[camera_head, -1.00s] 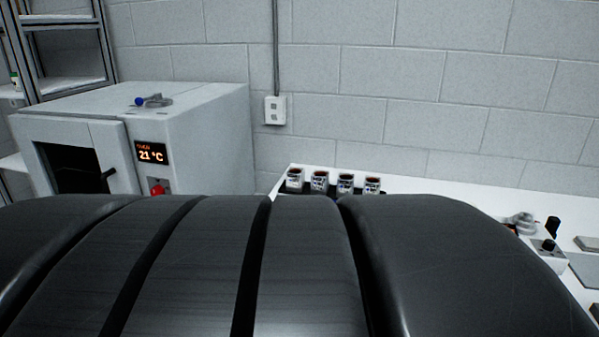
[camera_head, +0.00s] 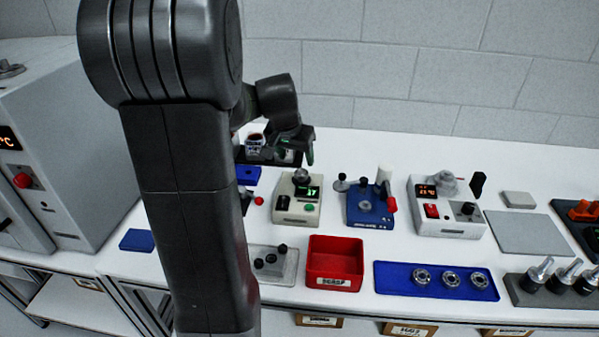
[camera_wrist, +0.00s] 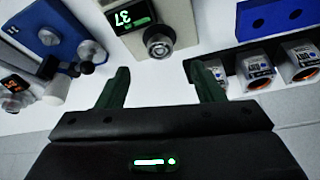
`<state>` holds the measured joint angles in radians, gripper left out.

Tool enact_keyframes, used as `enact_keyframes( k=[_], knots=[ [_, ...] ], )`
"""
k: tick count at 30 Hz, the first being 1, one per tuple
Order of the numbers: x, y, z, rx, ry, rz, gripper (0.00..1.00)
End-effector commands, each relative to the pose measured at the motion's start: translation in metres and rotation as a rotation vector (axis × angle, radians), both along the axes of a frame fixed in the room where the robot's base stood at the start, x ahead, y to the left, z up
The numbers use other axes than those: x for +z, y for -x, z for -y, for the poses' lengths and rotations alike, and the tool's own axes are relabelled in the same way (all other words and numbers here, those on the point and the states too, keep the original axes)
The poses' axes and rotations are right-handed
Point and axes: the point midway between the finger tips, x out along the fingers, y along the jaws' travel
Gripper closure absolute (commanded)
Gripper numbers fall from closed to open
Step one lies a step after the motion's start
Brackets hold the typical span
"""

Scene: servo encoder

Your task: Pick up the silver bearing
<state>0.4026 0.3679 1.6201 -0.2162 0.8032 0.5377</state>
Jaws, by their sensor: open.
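Three silver ring-shaped bearings lie in a row on a blue mat (camera_head: 388,287) at the front right: a left one (camera_head: 422,276), a middle one (camera_head: 451,279) and a right one (camera_head: 479,281). My gripper (camera_head: 304,158) is at the back left of the bench, away from them, above a beige device (camera_head: 298,212) with a green "37" display. In the wrist view my gripper (camera_wrist: 160,72) is open and empty. Between and beyond its fingers, a round silver part (camera_wrist: 160,45) sits on that device; I cannot tell whether it is a bearing.
A red bin (camera_head: 335,262) stands left of the mat. A blue fixture (camera_head: 370,208) and a white device with a red switch (camera_head: 447,218) stand behind. Several labelled cups (camera_wrist: 255,72) stand near my gripper. A grey plate (camera_head: 530,233) is bare.

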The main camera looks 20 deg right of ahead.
Motion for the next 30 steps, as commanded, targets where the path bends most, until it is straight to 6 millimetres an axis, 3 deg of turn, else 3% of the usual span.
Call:
enact_keyframes(
  k=[3,11,21,30],
  knots=[
    [-0.016,-0.004,0.005,-0.001,-0.001,-0.003,0.39],
    [-0.03,-0.009,0.01,0.0,-0.001,-0.002,0.39],
    [-0.065,-0.023,0.024,0.002,-0.001,-0.002,0.39],
    [-0.07,-0.024,0.026,0.001,0.0,0.0,0.39]
  ],
)
